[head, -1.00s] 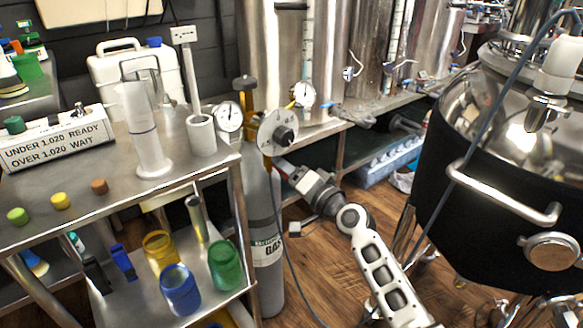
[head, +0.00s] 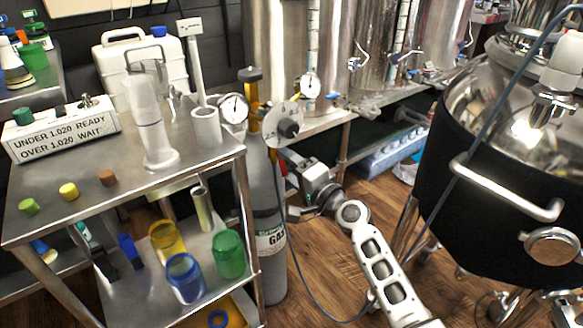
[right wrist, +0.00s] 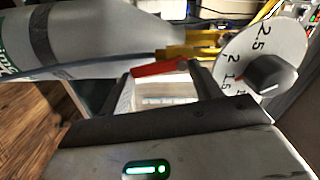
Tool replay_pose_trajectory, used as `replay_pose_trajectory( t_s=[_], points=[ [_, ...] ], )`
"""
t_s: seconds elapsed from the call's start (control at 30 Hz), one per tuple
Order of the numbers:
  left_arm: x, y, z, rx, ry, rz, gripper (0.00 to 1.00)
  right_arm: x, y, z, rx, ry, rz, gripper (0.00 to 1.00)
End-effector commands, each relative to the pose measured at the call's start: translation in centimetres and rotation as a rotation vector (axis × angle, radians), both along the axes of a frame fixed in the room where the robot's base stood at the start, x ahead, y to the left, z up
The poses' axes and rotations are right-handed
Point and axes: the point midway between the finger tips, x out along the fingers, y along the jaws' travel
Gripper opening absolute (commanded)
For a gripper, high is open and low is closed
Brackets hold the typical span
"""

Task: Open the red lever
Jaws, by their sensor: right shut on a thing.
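The red lever (right wrist: 160,68) shows in the right wrist view as a short red bar, tilted slightly, between the fingertips of my right gripper (right wrist: 166,80). The gripper is shut on it. Yellow brass fittings (right wrist: 190,52) and a round numbered dial with a black knob (right wrist: 268,75) sit just beside it. In the head view, my right gripper (head: 290,158) is below the dial (head: 283,123), beside the grey gas cylinder (head: 265,195). My left gripper is not in view.
A steel cart (head: 205,165) stands left of the cylinder, with a measuring cylinder (head: 153,130), coloured caps and jars. A large black-jacketed kettle (head: 470,180) stands at right. A thin hose runs from the dial to the floor. Wooden floor (head: 325,250) shows between.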

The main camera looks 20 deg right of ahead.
Motion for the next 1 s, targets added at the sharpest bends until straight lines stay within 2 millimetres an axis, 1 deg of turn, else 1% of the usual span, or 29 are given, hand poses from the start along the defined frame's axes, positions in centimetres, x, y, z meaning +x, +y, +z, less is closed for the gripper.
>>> replay_pose_trajectory(
  t_s=[0.17,0.2,0.23,0.27,0.53,0.67,0.77,0.87,1.0],
  points=[
    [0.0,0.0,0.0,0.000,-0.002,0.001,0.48,0.0,-0.1,-0.1,-0.001,0.000,-0.001,0.41],
    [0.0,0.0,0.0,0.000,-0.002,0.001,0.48,0.0,-0.1,-0.1,-0.001,0.000,-0.001,0.72],
    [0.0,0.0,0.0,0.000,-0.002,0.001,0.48,0.0,-0.1,-0.1,-0.001,0.000,-0.001,0.80],
    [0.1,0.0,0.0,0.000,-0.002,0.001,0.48,0.0,-0.1,-0.1,-0.001,0.000,-0.001,0.85],
    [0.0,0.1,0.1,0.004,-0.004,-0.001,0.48,-0.1,-0.1,0.0,-0.002,0.000,-0.001,0.85],
    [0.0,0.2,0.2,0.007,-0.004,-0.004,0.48,-0.8,-0.4,-0.1,-0.003,0.002,-0.002,0.85],
    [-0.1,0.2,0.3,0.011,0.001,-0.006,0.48,-2.3,-0.9,0.0,-0.005,0.001,-0.001,0.85],
    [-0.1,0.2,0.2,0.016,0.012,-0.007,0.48,-4.4,-1.7,-0.1,-0.007,0.002,-0.001,0.85],
    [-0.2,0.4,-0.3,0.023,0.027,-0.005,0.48,-7.8,-2.8,-0.2,-0.006,0.004,0.000,0.85]
  ],
)
